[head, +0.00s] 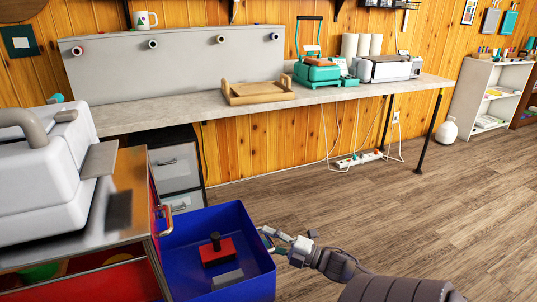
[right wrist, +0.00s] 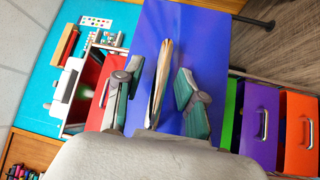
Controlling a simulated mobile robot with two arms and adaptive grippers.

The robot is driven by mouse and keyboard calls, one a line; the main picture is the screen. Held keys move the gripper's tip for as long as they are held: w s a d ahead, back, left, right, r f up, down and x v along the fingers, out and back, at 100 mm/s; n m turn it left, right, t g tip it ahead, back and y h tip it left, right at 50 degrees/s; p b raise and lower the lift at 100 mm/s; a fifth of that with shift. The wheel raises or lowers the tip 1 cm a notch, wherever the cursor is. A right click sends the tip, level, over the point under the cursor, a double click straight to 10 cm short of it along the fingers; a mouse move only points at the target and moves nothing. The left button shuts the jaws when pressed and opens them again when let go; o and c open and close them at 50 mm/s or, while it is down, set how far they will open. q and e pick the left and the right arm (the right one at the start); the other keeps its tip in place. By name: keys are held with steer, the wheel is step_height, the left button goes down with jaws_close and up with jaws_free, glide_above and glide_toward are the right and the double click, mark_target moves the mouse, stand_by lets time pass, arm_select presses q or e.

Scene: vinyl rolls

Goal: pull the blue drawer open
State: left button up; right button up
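The blue drawer (head: 262,268) is pulled well out of the cabinet in the head view, open at the top. A red block with a black knob (head: 218,250) and a grey block (head: 227,279) lie inside. In the right wrist view the blue drawer front (right wrist: 214,50) fills the middle, and its shiny handle (right wrist: 161,75) stands between my fingers. My right gripper (head: 272,240) is at the drawer's outer face; in the wrist view my right gripper (right wrist: 157,90) is open, with a visible gap on both sides of the handle. My left gripper is out of view.
The metal-topped cabinet (head: 125,215) carries a white machine (head: 45,185). Purple (right wrist: 258,125) and orange (right wrist: 299,135) drawers show in the wrist view. The wooden floor (head: 400,210) to the right is clear.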

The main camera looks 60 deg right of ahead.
steer(key=v, duration=1.2)
stand_by(0.3)
